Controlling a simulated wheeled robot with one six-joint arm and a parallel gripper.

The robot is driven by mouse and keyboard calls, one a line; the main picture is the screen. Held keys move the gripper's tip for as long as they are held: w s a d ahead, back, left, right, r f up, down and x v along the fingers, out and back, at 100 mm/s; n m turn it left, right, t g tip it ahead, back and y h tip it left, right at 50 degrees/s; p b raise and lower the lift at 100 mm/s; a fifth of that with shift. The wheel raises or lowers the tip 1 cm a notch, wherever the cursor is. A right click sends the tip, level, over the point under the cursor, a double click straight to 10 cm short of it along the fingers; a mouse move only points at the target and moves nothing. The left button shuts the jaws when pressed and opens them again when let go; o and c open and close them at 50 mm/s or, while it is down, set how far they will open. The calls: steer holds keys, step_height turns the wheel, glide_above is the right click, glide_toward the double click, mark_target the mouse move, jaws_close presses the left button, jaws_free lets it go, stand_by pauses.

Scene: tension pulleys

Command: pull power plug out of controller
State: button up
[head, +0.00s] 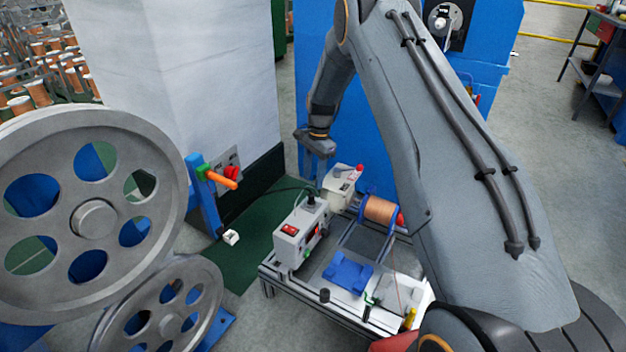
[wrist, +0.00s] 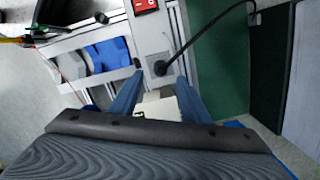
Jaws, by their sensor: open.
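The controller (head: 300,232) is a light grey box with a red switch, standing on the left end of the metal-framed bench. It also shows at the top of the wrist view (wrist: 150,40). The black power plug (head: 311,204) sits upright in its top face. In the wrist view the plug (wrist: 160,68) shows with a thick black cable curving to the upper right. My gripper (wrist: 160,76) has its two blue fingers apart, one on each side of the plug in that view. The fingers hold nothing. I cannot tell how far the tips are above the plug.
A second pale box with a red knob (head: 341,187) and a copper wire spool (head: 381,210) stand near the controller. A blue block (head: 347,271) lies on the bench (head: 285,285). Large grey pulleys (head: 95,215) stand at left. A white pillar (head: 190,80) rises behind.

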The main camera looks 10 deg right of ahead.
mark_target(311, 193)
steer(key=shift+s+a+f, duration=0.1)
steer(key=shift+a+f, duration=0.05)
steer(key=shift+f, duration=1.15)
steer(key=shift+a+f, duration=0.15)
steer(key=shift+f, duration=1.2)
steer(key=shift+s+a+f, duration=0.1)
steer(key=shift+a+f, duration=0.05)
steer(key=shift+f, duration=1.15)
steer(key=shift+w, duration=0.1)
jaws_close()
steer(key=shift+r+p, duration=0.35)
steer(key=shift+r, duration=1)
steer(key=shift+r+p, duration=0.8)
steer(key=shift+r, duration=1.15)
